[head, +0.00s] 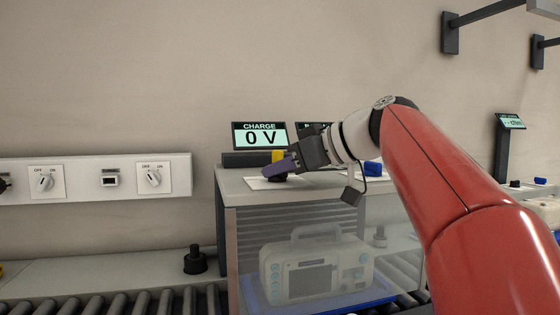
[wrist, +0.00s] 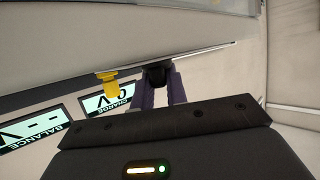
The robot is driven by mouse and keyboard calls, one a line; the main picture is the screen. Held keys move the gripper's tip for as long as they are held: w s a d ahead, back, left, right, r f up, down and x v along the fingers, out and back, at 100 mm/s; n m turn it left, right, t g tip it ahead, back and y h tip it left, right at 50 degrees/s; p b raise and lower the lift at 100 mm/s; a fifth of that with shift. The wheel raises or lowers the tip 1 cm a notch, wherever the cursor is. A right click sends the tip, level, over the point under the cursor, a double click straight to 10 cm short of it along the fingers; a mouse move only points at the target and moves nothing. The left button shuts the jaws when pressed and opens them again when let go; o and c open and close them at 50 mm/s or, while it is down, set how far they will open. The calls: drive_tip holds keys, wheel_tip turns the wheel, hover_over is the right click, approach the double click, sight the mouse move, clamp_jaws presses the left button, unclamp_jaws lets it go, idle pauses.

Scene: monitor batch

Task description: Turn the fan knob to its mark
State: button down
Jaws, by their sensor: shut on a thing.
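My gripper (head: 292,165) is over the top of the cabinet below the CHARGE screen, its dark purple fingers low at a white plate (head: 258,184). It also shows in the wrist view (wrist: 159,92), where the fingers are shut on a small black knob (wrist: 156,76). I cannot tell whether this is the fan knob; I can read no fan label. Two white knobs marked OFF and ON, a left one (head: 45,182) and a right one (head: 152,178), are on the wall panel, far left of my gripper. Their pointers are tilted.
A yellow piece (head: 278,156) stands close beside the fingers and also shows in the wrist view (wrist: 109,84). The CHARGE screen (head: 259,136) reads 0 V. A blue piece (head: 373,168) lies right. A pale device (head: 315,270) is inside the cabinet (head: 231,245). Rollers (head: 120,303) run below.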

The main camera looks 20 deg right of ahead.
drive_tip(key=shift+w+d+f+n+g+y, duration=0.1)
drive_tip(key=shift+f+n+g+y, duration=0.05)
drive_tip(key=shift+n+g+y, duration=0.65)
drive_tip(key=shift+g, duration=0.3)
drive_tip(key=c, duration=1.4)
unclamp_jaws()
drive_tip(key=shift+v, duration=3.85)
